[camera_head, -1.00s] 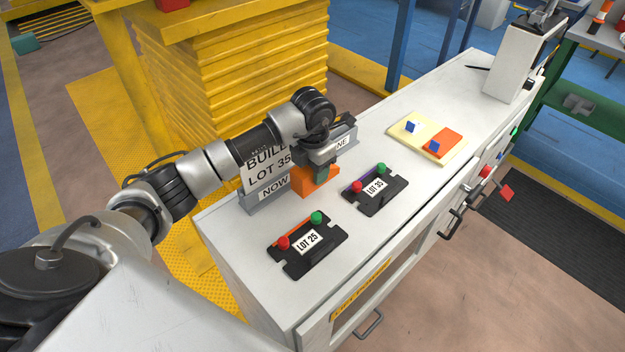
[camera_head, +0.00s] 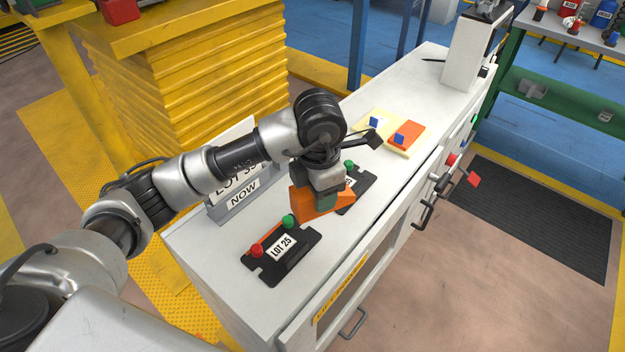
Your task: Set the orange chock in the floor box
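My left gripper (camera_head: 325,198) is shut on the orange chock (camera_head: 304,203), pointing down over the white cabinet top. The chock looks tilted and seems to be held a little above the surface, between the two black lot plates. The gripper fingers hide part of it, and it covers part of the farther plate. My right gripper is not in view. I cannot make out a floor box in this view.
The LOT 25 plate (camera_head: 266,268) and the partly hidden second plate (camera_head: 365,188) lie on the cabinet top (camera_head: 205,262). A sign (camera_head: 240,199) stands behind. Yellow and orange pads (camera_head: 411,153) lie farther back. Floor (camera_head: 475,270) and a dark mat (camera_head: 540,215) are clear at right.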

